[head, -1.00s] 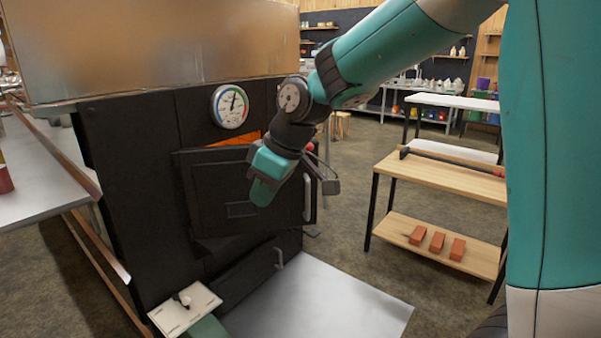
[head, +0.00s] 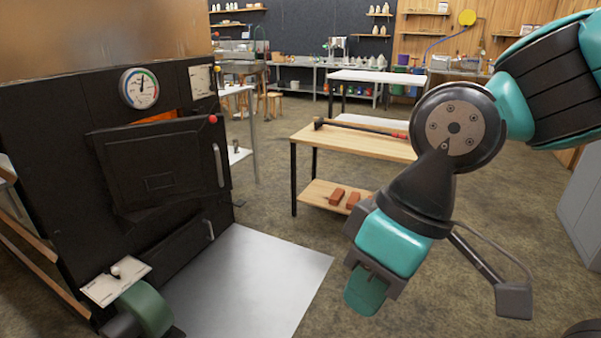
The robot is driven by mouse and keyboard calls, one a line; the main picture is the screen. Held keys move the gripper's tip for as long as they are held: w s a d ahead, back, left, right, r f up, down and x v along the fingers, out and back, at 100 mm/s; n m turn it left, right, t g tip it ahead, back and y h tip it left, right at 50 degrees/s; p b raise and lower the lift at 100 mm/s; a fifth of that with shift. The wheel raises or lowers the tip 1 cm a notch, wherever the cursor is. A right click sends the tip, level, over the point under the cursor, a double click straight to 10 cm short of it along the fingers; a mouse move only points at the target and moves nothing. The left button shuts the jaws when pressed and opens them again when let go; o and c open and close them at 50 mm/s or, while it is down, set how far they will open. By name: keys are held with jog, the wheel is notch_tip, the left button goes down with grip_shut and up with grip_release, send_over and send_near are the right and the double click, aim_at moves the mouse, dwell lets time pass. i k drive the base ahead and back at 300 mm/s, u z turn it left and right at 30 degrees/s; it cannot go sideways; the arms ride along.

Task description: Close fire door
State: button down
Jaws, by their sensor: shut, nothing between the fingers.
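The fire door (head: 160,165) is a black panel with a silver vertical handle (head: 219,165) on its right side. It stands a little ajar on the black evaporator front (head: 45,150); an orange glow shows above its top edge. My gripper (head: 366,290) is at the lower right of the head view, well to the right of the door and apart from it. It points down, shut and empty, over the floor.
A dial gauge (head: 139,88) sits above the door. A lower black door (head: 180,245) has its own handle. A metal floor sheet (head: 255,280) lies in front. A wooden two-shelf table (head: 360,145) with bricks (head: 337,195) stands behind my gripper. Floor between is clear.

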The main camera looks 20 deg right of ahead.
aim_at(154, 163)
jog(key=z, duration=1.1)
jog(key=i, duration=1.6)
jog(key=u, duration=1.05)
jog(key=i, duration=0.5)
jog(key=u, duration=0.45)
